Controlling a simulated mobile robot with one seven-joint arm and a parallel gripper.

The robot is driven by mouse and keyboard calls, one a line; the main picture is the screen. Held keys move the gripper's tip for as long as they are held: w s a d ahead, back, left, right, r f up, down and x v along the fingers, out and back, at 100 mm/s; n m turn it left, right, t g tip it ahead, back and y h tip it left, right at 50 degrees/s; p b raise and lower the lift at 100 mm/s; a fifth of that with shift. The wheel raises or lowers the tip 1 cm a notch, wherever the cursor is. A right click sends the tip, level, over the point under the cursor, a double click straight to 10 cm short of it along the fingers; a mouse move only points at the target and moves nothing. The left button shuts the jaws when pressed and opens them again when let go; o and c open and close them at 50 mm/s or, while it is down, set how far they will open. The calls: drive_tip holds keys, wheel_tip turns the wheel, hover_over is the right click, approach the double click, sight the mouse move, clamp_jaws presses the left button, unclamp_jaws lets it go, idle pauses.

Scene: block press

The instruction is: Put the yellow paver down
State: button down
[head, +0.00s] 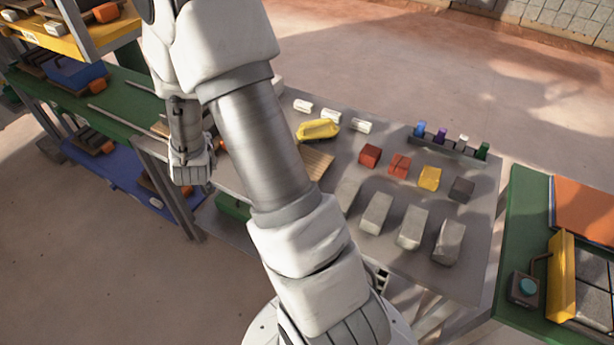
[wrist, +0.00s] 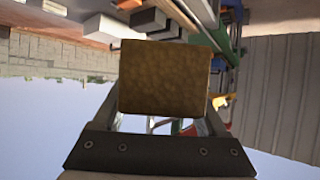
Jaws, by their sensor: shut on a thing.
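My gripper (wrist: 165,112) is shut on an ochre, yellow-brown block, which looks like the yellow paver (wrist: 165,77) in shade. The block fills the middle of the wrist view, between the two fingers and clear of any surface that I can see there. In the head view my arm crosses the middle of the picture, and I cannot make out the held block. Another yellow block (head: 429,178) lies on the grey table (head: 345,170), in a row with two red blocks (head: 370,155) (head: 399,165) and a dark grey one (head: 461,189).
Three long grey blocks (head: 411,228) lie at the table's front. A yellow tool (head: 318,130), white pieces (head: 331,115) and a rack with coloured pieces (head: 447,143) stand farther back. A green bench at right holds a yellow-edged tray (head: 562,275) and a teal button (head: 527,287). Shelves stand left.

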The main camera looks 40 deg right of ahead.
drive_tip(key=s+d+f+m+g+h+b, duration=0.4)
drive_tip(key=s+d+f+m, duration=0.15)
drive_tip(key=d, duration=0.25)
drive_tip(key=s+d+f+m+g+h+b, duration=0.3)
drive_tip(key=s+d+f+m+g+b, duration=0.15)
drive_tip(key=s+d, duration=0.35)
drive_tip(key=shift+t, duration=0.35)
drive_tip(key=b+x, duration=0.2)
drive_tip(key=x, duration=1.2)
drive_tip(key=shift+d, duration=0.1)
drive_tip(key=shift+f+b, duration=0.7)
drive_tip(key=shift+f, duration=1.3)
drive_tip(key=shift+f, duration=0.15)
drive_tip(key=shift+c, duration=1)
unclamp_jaws()
drive_tip(key=shift+s+f, duration=0.1)
